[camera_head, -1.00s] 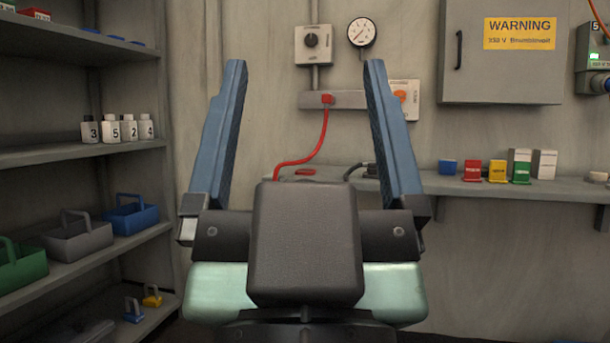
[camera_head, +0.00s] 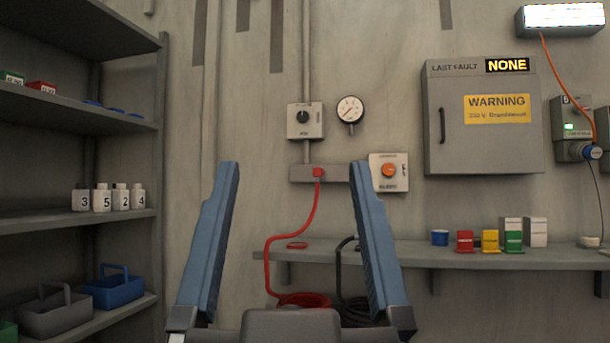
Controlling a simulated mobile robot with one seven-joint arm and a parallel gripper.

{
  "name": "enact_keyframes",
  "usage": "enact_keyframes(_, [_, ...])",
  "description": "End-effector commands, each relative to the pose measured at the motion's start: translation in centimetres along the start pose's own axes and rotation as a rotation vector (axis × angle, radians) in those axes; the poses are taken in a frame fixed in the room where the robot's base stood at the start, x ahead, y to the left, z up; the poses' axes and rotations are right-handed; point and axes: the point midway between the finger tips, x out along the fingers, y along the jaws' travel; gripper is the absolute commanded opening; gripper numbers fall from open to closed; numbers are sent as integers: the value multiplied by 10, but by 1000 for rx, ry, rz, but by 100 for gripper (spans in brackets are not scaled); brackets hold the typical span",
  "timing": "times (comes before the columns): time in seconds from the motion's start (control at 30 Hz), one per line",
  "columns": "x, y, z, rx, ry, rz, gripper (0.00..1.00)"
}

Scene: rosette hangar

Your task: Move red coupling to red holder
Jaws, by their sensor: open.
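A red coupling (camera_head: 318,172) sits on a grey bar (camera_head: 302,173) on the wall, with a red hose (camera_head: 268,262) hanging from it to a coil below. A flat red ring (camera_head: 297,245) lies on the wall shelf; I cannot tell if it is the red holder. A small red block-like stand (camera_head: 465,241) is farther right on that shelf. My gripper (camera_head: 294,168) is open and empty, its two blue fingers pointing up. In the picture the coupling appears between the fingertips, but the gripper is nearer to me and does not touch it.
The wall shelf (camera_head: 400,257) also holds blue, yellow, green and white items. A black hose (camera_head: 345,285) hangs behind the right finger. A switch box (camera_head: 390,172), a gauge (camera_head: 350,109) and a grey cabinet (camera_head: 440,100) are on the wall. Shelving (camera_head: 60,225) stands at left.

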Motion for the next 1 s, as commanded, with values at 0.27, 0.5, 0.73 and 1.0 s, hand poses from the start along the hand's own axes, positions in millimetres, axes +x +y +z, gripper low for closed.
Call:
enact_keyframes(0.27, [0,0,0,0,0,0,82])
enact_keyframes(0.5, [17,0,-16,0,0,0,82])
enact_keyframes(0.73, [64,0,-60,0,0,0,82])
enact_keyframes(1.0, [132,0,-125,1,1,-1,82])
